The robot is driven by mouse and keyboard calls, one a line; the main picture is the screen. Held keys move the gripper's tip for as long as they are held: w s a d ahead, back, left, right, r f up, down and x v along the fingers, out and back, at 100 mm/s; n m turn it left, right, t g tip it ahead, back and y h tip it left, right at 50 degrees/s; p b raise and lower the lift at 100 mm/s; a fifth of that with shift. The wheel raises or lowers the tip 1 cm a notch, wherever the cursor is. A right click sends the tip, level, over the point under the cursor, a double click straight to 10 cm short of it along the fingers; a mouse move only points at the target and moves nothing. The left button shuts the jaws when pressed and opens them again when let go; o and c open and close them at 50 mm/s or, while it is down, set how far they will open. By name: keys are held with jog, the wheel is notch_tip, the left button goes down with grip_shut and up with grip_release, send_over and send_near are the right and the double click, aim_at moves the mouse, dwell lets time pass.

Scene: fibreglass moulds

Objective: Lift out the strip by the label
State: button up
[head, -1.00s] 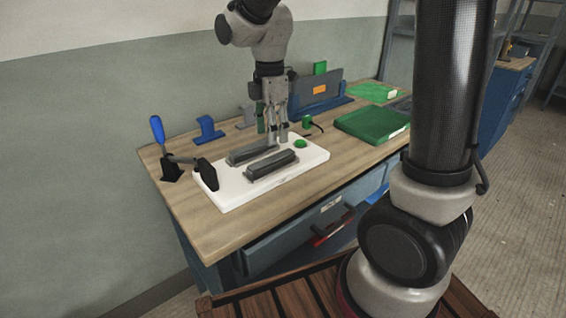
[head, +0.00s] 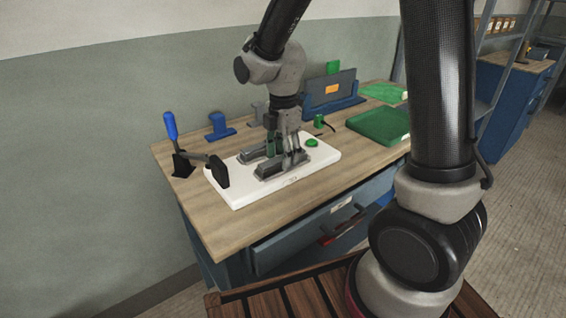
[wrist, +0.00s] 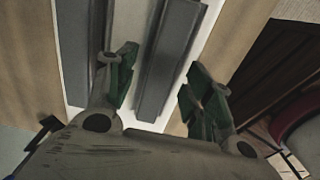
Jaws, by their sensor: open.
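Two long grey bars lie side by side on a white board (head: 325,157) on the bench. The near bar (head: 270,170) also shows in the wrist view (wrist: 172,55), between my fingers. The other bar (head: 250,153) lies behind it and shows at the left of the wrist view (wrist: 74,45). My gripper (head: 285,162) is open, with its green-padded fingertips (wrist: 160,62) on either side of the near bar. I cannot tell whether they touch it. I cannot make out a strip or its label in either bar; the fingers hide part of the bars.
A clamp with a blue handle (head: 170,126) stands at the board's left end. A green button (head: 311,142) is on the board. A grey panel with an orange patch (head: 331,89) stands in a blue holder behind. A green case (head: 378,126) lies to the right.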

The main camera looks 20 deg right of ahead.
jog(key=c, duration=1.1)
jog(key=shift+c, duration=0.2)
